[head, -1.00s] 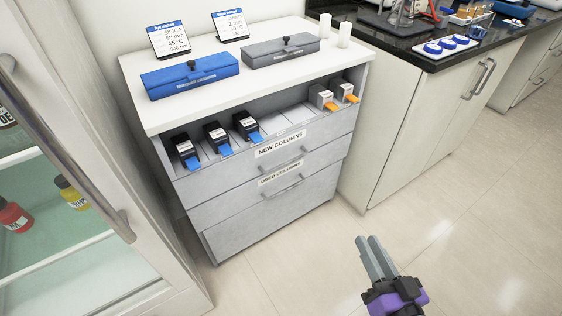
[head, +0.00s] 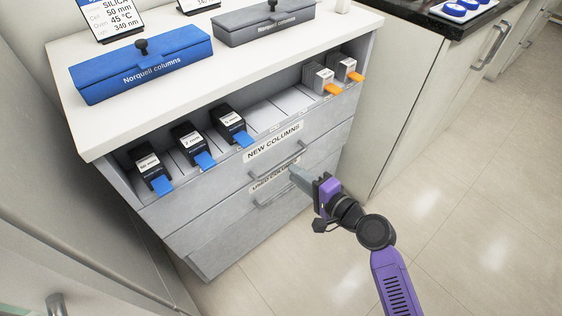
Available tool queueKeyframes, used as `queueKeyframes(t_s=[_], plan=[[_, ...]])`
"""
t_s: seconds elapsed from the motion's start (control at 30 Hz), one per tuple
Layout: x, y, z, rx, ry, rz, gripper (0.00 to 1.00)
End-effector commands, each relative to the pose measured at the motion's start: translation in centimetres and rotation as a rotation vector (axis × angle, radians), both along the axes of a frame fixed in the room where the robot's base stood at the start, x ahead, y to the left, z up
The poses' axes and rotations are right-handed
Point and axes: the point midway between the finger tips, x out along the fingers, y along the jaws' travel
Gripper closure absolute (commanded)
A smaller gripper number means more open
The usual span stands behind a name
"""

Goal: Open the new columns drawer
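The drawer labelled NEW COLUMNS (head: 217,192) is the upper grey drawer of the cabinet, just under the open shelf. Its front looks flush with the cabinet, so it appears closed. Nothing is visibly held.
The drawer labelled USED COLUMNS (head: 225,226) is directly below, with its own handle (head: 277,191). Black boxes (head: 190,142) with blue tabs and grey boxes (head: 320,79) with orange tabs stand on the shelf. A blue case (head: 142,68) is on top. Floor (head: 440,190) is clear at right.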

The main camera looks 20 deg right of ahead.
Motion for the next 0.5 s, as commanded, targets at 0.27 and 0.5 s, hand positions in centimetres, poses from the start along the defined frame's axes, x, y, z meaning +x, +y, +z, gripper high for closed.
queueKeyframes(t_s=[0.27, 0.5], plan=[[4.1, 1.4, -0.9, -0.001, -0.004, -0.001, 0.8], [5.9, 1.9, -1.3, -0.003, -0.002, -0.001, 0.8]])
